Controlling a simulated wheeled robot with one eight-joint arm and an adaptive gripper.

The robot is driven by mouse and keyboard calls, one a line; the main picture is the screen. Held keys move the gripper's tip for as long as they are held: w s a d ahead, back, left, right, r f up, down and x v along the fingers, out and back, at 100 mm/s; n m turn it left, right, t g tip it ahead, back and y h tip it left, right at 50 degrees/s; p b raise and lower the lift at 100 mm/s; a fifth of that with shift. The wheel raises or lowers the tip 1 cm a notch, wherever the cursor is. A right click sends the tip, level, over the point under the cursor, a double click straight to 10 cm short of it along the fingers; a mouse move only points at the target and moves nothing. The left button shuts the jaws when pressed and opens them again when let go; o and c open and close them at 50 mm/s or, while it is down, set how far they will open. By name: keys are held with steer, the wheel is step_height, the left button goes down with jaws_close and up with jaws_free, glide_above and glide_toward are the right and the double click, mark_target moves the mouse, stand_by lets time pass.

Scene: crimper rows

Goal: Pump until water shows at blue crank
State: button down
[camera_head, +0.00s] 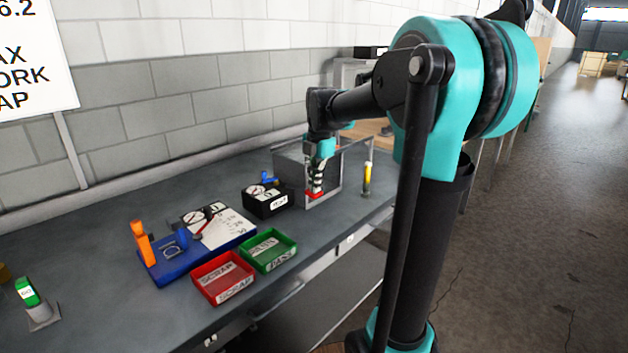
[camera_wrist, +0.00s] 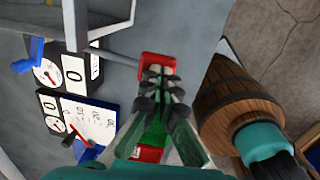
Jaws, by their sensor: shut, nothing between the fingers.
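A small blue crank (camera_head: 268,178) stands on a black box (camera_head: 270,203) with a round dial. In the wrist view the blue crank (camera_wrist: 28,57) is at the left, beside the dial and a large "0". No water can be made out there. My gripper (camera_head: 316,189) is shut with nothing between its fingers. It points down at a red handle (camera_head: 313,196) by the grey metal frame. In the wrist view my fingertips (camera_wrist: 158,84) are right at the red handle (camera_wrist: 158,61); I cannot tell whether they touch it.
The grey metal frame (camera_head: 340,184) stands close around my gripper. A yellow-and-black upright piece (camera_head: 367,178) is to its right. Red (camera_head: 222,277) and green (camera_head: 268,250) trays and a blue-based panel (camera_head: 170,272) lie nearer. The bench (camera_head: 95,303) is bare between the items.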

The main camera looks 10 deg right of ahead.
mark_target(319, 195)
steer(key=shift+s+d+f+t+y, duration=0.2)
steer(key=shift+f+t, duration=0.1)
steer(key=shift+f, duration=0.15)
steer(key=shift+s+d+f+t+y, duration=0.1)
steer(key=shift+f+t+y, duration=0.15)
steer(key=shift+f, duration=0.2)
steer(key=shift+s+f+t+y, duration=0.2)
steer(key=shift+f+t+y, duration=0.35)
steer(key=shift+f+t, duration=0.45)
steer(key=shift+f, duration=1.25)
steer(key=shift+s, duration=0.15)
